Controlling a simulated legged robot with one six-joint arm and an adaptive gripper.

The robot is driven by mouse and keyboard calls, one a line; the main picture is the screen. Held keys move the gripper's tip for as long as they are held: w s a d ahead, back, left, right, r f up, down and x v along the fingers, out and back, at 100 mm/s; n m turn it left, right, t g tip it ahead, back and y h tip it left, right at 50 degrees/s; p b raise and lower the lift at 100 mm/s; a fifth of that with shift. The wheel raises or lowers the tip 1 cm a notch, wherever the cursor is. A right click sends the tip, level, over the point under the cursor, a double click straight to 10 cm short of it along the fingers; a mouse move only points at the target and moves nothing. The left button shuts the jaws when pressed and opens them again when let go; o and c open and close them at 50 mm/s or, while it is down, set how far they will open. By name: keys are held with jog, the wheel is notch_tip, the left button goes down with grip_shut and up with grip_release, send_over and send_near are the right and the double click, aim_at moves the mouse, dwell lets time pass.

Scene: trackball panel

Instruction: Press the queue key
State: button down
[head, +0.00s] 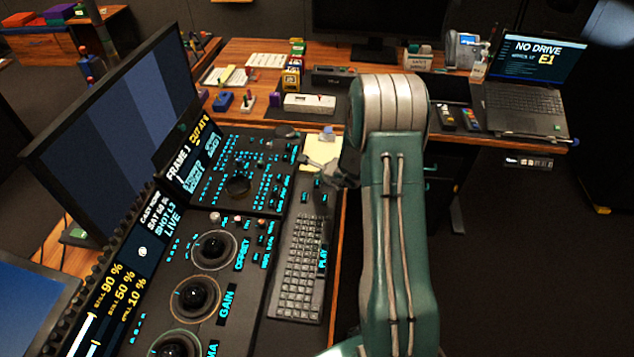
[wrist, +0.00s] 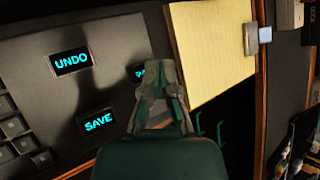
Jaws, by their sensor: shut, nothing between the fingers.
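The queue key (wrist: 138,72) shows in the wrist view as a dark key with a cyan label. It is mostly hidden behind my gripper (wrist: 159,75), with only the label's left end showing. The gripper is shut and empty, and its fingers overlap the key in the picture; I cannot tell whether they touch it. The undo key (wrist: 71,62) and save key (wrist: 98,121) lie to its left on the same dark panel. In the head view my gripper (head: 322,170) is above the far end of the keyboard panel, partly hidden by my arm.
A yellow notepad (wrist: 212,50) lies right of the queue key in the wrist view. In the head view, the keyboard (head: 300,265) runs toward me, with the trackball console (head: 200,285) to its left. A laptop (head: 525,105) stands at the back right.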

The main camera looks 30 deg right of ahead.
aim_at(318, 183)
jog(key=shift+r, duration=2.5)
jog(key=s+a+r+n+g+y, duration=0.1)
jog(key=s+a+r+n+y, duration=0.1)
jog(key=s+a+r+n, duration=0.5)
jog(key=s+a+r+n+g+y, duration=0.1)
jog(key=s+a+r+n+y, duration=0.15)
jog(key=a+r+n, duration=0.7)
jog(key=s+r+n+h, duration=0.2)
jog(key=s+r+n, duration=0.2)
jog(key=s, duration=0.8)
jog(key=s+r+n+g+h, duration=0.1)
jog(key=s+r+n+h, duration=0.2)
jog(key=s, duration=0.9)
jog(key=shift+a+r+n+g+h, duration=0.35)
jog(key=shift+r+n, duration=0.3)
jog(key=shift+n, duration=0.4)
jog(key=shift+s+a, duration=0.1)
